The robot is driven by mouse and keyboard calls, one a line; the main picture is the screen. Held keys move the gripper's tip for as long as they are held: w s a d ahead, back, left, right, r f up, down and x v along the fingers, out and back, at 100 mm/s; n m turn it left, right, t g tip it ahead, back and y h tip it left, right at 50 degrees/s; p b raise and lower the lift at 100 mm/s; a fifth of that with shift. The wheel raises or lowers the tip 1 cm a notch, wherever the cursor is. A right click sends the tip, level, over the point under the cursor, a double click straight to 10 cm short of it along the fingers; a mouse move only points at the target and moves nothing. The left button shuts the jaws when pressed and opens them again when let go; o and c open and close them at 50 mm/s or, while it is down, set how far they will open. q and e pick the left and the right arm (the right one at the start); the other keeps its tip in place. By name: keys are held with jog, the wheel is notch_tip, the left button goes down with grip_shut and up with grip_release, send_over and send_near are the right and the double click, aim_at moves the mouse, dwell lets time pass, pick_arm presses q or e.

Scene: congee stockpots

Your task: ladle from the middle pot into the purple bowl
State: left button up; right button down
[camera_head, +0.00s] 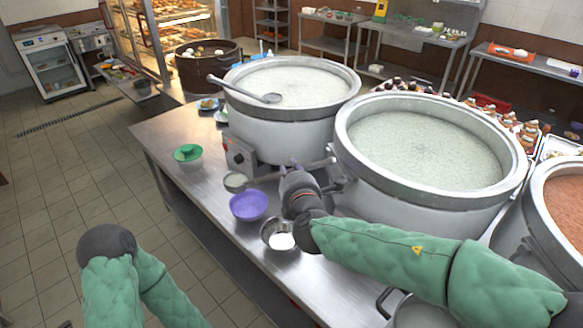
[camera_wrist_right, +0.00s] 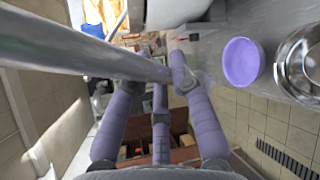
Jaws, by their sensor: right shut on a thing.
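The middle pot (camera_head: 400,197) is large, with a steel rim and pale, speckled congee (camera_head: 430,150) inside. The purple bowl (camera_head: 248,206) stands on the steel table left of it; it also shows in the right wrist view (camera_wrist_right: 242,62). My right gripper (camera_head: 290,172) is shut on a metal ladle's handle (camera_wrist_right: 80,50), left of the middle pot and close to the purple bowl. The ladle's cup (camera_head: 235,181) appears just behind and left of the purple bowl, with pale content; its exact height is unclear. My left arm shows at lower left, its gripper out of view.
Another pot (camera_head: 270,130) stands behind, with a ladle (camera_head: 270,98) resting in it. A pot of reddish food (camera_head: 570,200) is at right. A metal bowl (camera_head: 268,228) with white contents sits near the purple bowl. A green-topped bowl (camera_head: 188,155) stands left; table space around it is clear.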

notch_tip(320, 180, down, 6)
jog(key=b, duration=0.3)
jog(key=shift+f+b, duration=0.2)
jog(key=shift+b, duration=0.15)
jog(key=shift+b, duration=0.85)
jog(key=shift+f, duration=0.15)
jog(key=shift+f, duration=0.5)
